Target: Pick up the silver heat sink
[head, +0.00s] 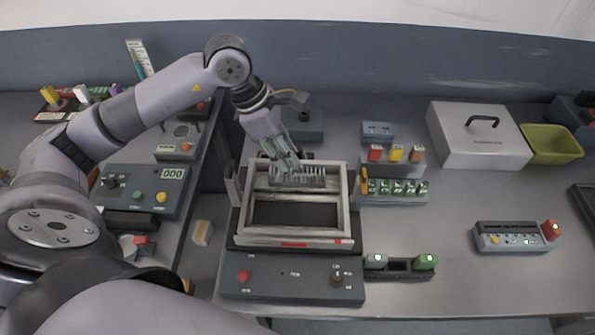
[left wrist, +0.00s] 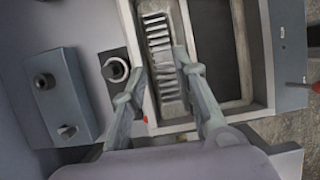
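The silver heat sink (head: 300,176) is a finned metal block at the back end of a light rectangular frame (head: 296,240). In the left wrist view the heat sink (left wrist: 163,62) is a ribbed strip running away from the camera. My left gripper (head: 284,164) is above the back edge of the frame. In the left wrist view its two fingers (left wrist: 160,75) are apart, one on each side of the heat sink's near part. I cannot tell whether they touch it. My right gripper is not in view.
A control panel (head: 262,279) lies in front of the frame. A block with several green parts (head: 395,191) and a white box with a handle (head: 478,148) stand to the right. A panel with a display (head: 150,189) is on the left. The right front table is mostly clear.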

